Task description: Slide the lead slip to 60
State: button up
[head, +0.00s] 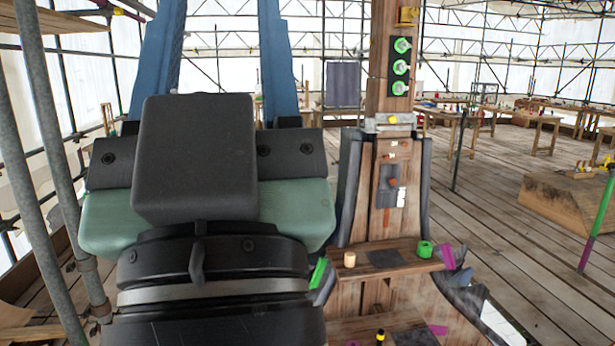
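On the wooden post at right centre, a small dark grey plate (390,186), apparently the lead slip, sits on the face with a reddish-brown knob (393,182) on it. A white label (401,197) lies at its lower right. Small marks (391,155) above it are too small to read, so I cannot tell which is 60. My gripper (222,20) is seen from behind, large in the left half, left of the post. Its two blue fingers stand well apart with nothing visible between them. Their tips run out of the top of the picture.
Green-ringed fittings (401,67) line the upper post, above a metal band with a yellow knob (392,118). Scaffold poles (50,150) stand left.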

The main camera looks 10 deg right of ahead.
aim_at(390, 174)
jog(key=i+l, duration=1.25)
jog(key=l, duration=0.15)
jog(key=i+l, duration=1.2)
jog(key=l, duration=0.2)
